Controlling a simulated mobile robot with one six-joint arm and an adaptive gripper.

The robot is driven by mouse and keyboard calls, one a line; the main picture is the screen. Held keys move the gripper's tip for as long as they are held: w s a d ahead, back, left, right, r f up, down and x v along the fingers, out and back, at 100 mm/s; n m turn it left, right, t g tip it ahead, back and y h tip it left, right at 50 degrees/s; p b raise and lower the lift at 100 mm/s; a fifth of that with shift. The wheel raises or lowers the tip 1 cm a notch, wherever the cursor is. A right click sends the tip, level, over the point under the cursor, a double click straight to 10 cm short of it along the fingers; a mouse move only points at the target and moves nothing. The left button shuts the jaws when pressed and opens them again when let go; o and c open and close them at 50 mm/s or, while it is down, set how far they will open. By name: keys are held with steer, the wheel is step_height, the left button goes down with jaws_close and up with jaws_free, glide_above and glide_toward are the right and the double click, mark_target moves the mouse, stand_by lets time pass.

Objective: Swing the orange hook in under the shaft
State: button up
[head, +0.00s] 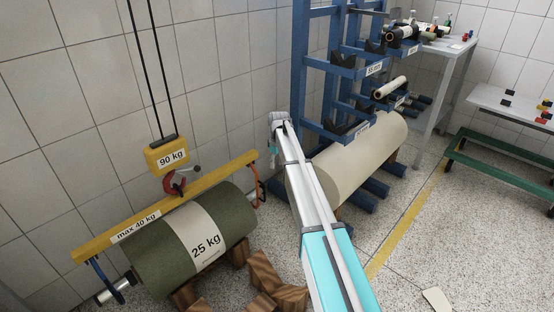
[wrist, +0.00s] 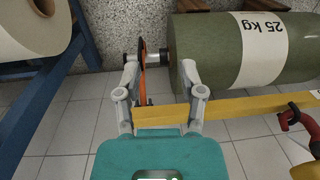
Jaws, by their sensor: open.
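The orange hook (head: 257,188) hangs from the right end of the yellow beam (head: 180,205) marked max 40 kg. In the wrist view the orange hook (wrist: 142,72) stands between the fingers of my gripper (wrist: 160,68), which is open around it. The shaft (wrist: 152,57) sticks out of the green roll (wrist: 212,50) close to the hook; I cannot tell whether the hook passes under it. The shaft's other end (head: 112,290) shows at the left, near a blue hook (head: 98,272). In the head view my gripper (head: 274,150) is largely hidden by my arm.
The green roll (head: 165,250), labelled 25 kg, rests on wooden blocks (head: 262,268). A red crane hook (head: 174,184) under the yellow 90 kg block (head: 167,155) holds the beam. A blue rack (head: 299,60) and a large cream roll (head: 350,160) stand close to my arm.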

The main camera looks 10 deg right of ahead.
steer(key=shift+s+r, duration=0.45)
steer(key=shift+s, duration=0.15)
steer(key=s+m, duration=0.7)
steer(key=s, duration=3)
step_height(320, 180, up, 26)
steer(key=p, duration=2.7)
steer(key=shift+w+a+r+t+h, duration=0.2)
steer(key=shift+w+a+t+h, duration=0.1)
steer(key=shift+t+h, duration=0.1)
steer(key=shift+d, duration=0.1)
